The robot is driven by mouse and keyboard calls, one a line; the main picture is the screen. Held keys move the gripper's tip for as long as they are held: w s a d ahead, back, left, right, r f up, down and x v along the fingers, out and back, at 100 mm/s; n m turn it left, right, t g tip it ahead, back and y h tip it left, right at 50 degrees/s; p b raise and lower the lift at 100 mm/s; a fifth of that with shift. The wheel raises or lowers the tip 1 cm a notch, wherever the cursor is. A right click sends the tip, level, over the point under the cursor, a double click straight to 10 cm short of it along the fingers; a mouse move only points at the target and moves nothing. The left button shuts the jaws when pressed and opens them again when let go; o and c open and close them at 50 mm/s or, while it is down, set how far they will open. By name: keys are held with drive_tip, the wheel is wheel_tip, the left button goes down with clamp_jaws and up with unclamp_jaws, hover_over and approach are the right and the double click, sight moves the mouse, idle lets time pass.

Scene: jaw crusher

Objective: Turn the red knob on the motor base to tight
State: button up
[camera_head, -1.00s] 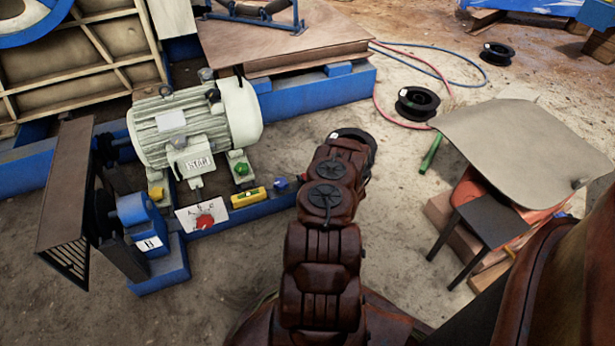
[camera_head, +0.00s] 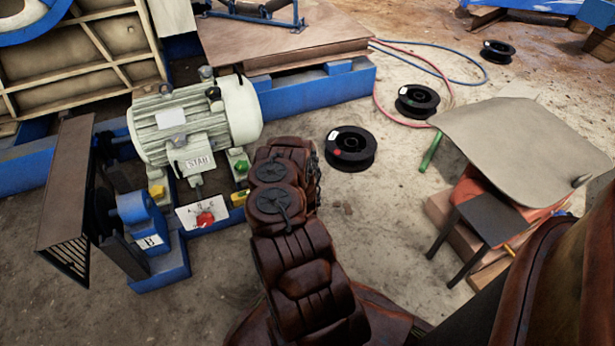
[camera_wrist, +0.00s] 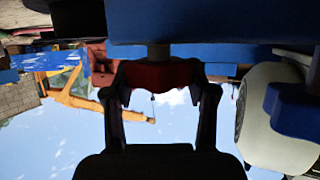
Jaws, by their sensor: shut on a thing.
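In the wrist view my gripper (camera_wrist: 160,72) has its fingers on either side of a red knob (camera_wrist: 159,77) and is shut on it. The knob sits on a short metal stem against a blue beam (camera_wrist: 225,30). In the head view my arm hides the gripper and the held knob. The cream motor (camera_head: 190,125) stands on the blue base (camera_head: 222,223). Another red knob (camera_head: 205,219) shows on a white lettered plate (camera_head: 187,217) at the base, with no finger on it. I cannot read any tight mark.
A green knob (camera_head: 242,166) and a yellow block (camera_head: 239,199) are close left of my arm. A blue pulley guard (camera_head: 140,222) and dark mesh guard (camera_head: 68,200) stand left.

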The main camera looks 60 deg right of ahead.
drive_tip(key=shift+m+g+h, duration=0.4)
idle(0.3)
drive_tip(key=o, duration=1.2)
drive_tip(key=shift+c, duration=0.2)
drive_tip(key=v, duration=1.2)
drive_tip(key=shift+w+r, duration=0.1)
